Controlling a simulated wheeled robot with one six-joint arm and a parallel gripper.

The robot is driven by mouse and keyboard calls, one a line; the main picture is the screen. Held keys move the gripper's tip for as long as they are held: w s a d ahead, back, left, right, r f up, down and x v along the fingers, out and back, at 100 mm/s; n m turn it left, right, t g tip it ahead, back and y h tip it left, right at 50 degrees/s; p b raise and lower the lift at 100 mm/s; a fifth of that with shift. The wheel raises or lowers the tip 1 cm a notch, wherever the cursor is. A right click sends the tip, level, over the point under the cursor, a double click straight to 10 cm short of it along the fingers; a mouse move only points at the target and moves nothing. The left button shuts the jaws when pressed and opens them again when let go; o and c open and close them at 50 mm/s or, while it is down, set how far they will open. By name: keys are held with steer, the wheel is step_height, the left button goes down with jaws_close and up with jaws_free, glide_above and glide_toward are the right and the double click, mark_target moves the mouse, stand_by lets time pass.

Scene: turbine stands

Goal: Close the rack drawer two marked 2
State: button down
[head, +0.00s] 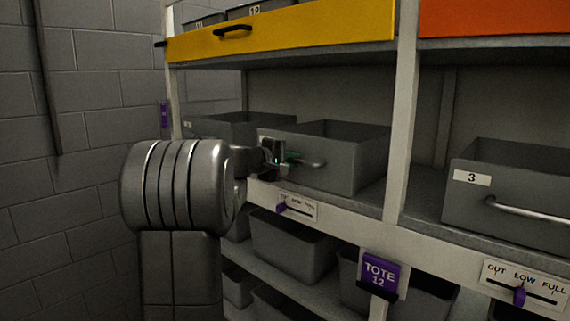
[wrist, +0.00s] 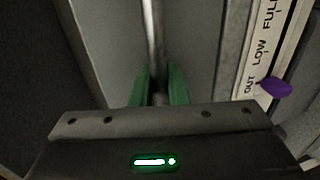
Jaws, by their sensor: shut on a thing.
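A grey open-topped drawer (head: 345,150) sits on the middle shelf in the head view, between another grey drawer on its left and the one marked 3 on its right. My gripper covers part of its front, and no number on it can be read. My gripper (head: 286,160) is at this front, shut on its metal handle (head: 312,164). In the wrist view, the green fingertips of my gripper (wrist: 160,88) stand on both sides of the handle bar (wrist: 153,35), with the grey front behind. I cannot tell exactly how far out the drawer stands.
A drawer marked 3 (head: 510,190) stands on the right, past a white post (head: 400,115). Another grey drawer (head: 222,127) is on the left. A slider label (head: 298,207) is on the shelf edge below. A yellow drawer (head: 290,34) is above, and grey totes (head: 290,250) are below.

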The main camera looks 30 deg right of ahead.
steer(key=shift+w+d+f, duration=0.1)
steer(key=shift+w+d, duration=0.15)
steer(key=shift+d, duration=0.4)
steer(key=shift+r, duration=0.2)
steer(key=c, duration=1.5)
jaws_free()
steer(key=b+v, duration=0.3)
steer(key=v, duration=1)
steer(key=shift+s+a, duration=0.15)
steer(key=shift+a, duration=0.2)
steer(key=shift+d, duration=0.1)
